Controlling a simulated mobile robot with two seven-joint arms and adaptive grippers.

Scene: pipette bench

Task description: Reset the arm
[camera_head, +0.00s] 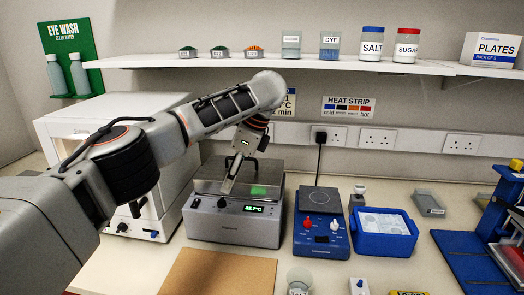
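My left arm comes in from the left and reaches across the bench. My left gripper (230,187) points down over the front of a grey lidded bath (236,232) with a green digital readout and a black knob. Its fingers are seen edge-on, so I cannot tell whether they are open, shut or touching the lid. No held object shows. My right gripper is not in view.
A blue hotplate (321,243), a blue tub (383,241) and a blue stand (478,250) are to the right. A brown board (219,273) lies in front. A shelf (270,62) with jars hangs above the arm. A white machine (112,116) stands behind it.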

